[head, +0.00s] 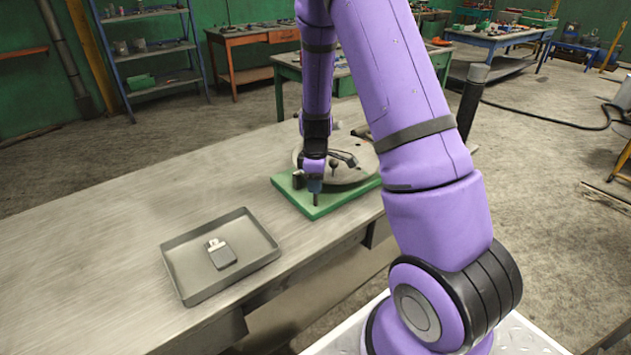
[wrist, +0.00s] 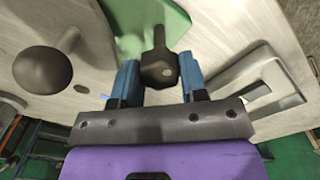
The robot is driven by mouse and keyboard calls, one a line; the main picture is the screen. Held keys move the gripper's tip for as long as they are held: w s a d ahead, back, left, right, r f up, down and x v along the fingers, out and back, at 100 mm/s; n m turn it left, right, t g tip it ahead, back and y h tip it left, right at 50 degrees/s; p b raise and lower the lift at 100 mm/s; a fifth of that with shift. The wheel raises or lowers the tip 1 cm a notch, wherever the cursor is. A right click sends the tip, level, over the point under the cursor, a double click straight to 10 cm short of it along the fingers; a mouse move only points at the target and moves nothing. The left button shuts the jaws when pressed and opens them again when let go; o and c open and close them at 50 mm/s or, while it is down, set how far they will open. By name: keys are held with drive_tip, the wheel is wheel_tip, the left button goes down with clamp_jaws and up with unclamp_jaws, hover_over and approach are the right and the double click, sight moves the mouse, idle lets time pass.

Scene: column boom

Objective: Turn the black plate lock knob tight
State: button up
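The black plate lock knob (wrist: 159,69) sits between the two blue fingers of my gripper (wrist: 160,82) in the wrist view. Both fingers appear to touch its sides, with no clear gap. A dark stem runs from the knob toward the green base (wrist: 125,20). In the head view my gripper (head: 315,187) points down over the near edge of the green base (head: 328,207), with a short dark stem under it. The knob itself is mostly hidden there by the fingers. A round grey plate (head: 348,176) lies on the base behind my gripper.
A dark ball-ended handle (wrist: 42,69) is close to the left of my gripper in the wrist view. A shallow metal tray (head: 178,262) holding a small grey item (head: 221,255) stands left on the bench (head: 95,235). The bench's left part is clear.

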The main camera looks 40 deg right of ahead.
drive_tip(key=shift+c, duration=0.8)
drive_tip(key=shift+m, duration=0.3)
drive_tip(key=m, duration=0.3)
drive_tip(key=shift+m, duration=0.3)
drive_tip(key=m, duration=0.4)
drive_tip(key=shift+m, duration=0.3)
drive_tip(key=m, duration=0.9)
